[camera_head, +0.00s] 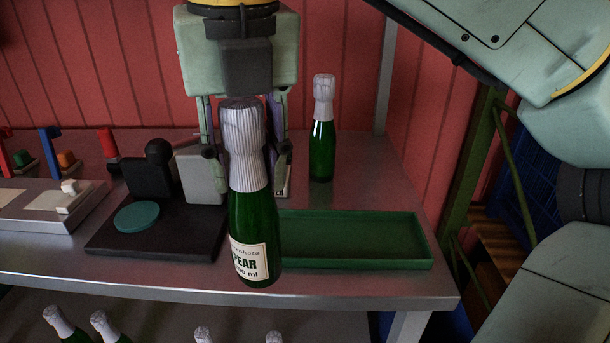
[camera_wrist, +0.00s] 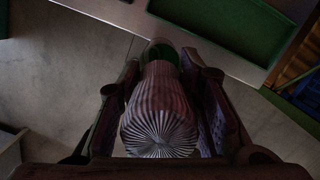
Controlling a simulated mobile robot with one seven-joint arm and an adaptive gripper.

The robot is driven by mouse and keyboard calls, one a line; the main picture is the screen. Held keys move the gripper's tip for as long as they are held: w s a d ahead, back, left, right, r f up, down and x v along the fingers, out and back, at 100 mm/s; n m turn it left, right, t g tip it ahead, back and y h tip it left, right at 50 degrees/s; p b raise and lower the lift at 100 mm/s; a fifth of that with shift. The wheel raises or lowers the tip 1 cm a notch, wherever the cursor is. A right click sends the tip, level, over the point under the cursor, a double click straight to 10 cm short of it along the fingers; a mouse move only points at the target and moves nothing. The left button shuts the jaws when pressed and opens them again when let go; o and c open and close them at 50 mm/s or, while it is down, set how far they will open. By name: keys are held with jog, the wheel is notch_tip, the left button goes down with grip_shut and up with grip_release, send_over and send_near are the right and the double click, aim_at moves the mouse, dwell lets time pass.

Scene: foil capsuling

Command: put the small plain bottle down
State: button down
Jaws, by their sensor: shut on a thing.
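My gripper (camera_head: 246,155) is shut on a green bottle (camera_head: 253,225) with a pale pleated foil over its neck and top. The bottle has a white label reading "PEAR" and "ml", so it is not plain on the side I see. In the head view it hangs near the table's front edge, left of the green tray's middle, leaning slightly. In the wrist view, the pleated foil top (camera_wrist: 160,125) is between the two fingers and the green body shows beyond it. Another green bottle (camera_head: 322,148) with a white foil top stands upright at the back, with no label visible.
An empty green tray (camera_head: 420,262) lies on the metal table (camera_head: 350,288). Several bottles stand below the table. Bare table surrounds the back bottle.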

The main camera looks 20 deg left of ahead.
jog(key=w+f+p, duration=0.2)
jog(key=w+f, duration=0.2)
jog(key=w, duration=0.7)
jog(key=shift+w+a+f+p, duration=0.15)
jog(key=shift+a+f+p, duration=0.15)
jog(key=shift+a+f, duration=0.1)
jog(key=c, duration=1.1)
grip_release()
jog(key=shift+s+d+r+p, duration=0.25)
jog(key=shift+r+p, duration=0.4)
jog(key=shift+r, duration=1.4)
jog(key=shift+s+d+r+p, duration=0.2)
jog(key=shift+r+p, duration=0.4)
jog(key=shift+r, duration=1.4)
jog(key=shift+s+d+r+p, duration=0.2)
jog(key=shift+r+p, duration=0.45)
jog(key=shift+r, duration=1.4)
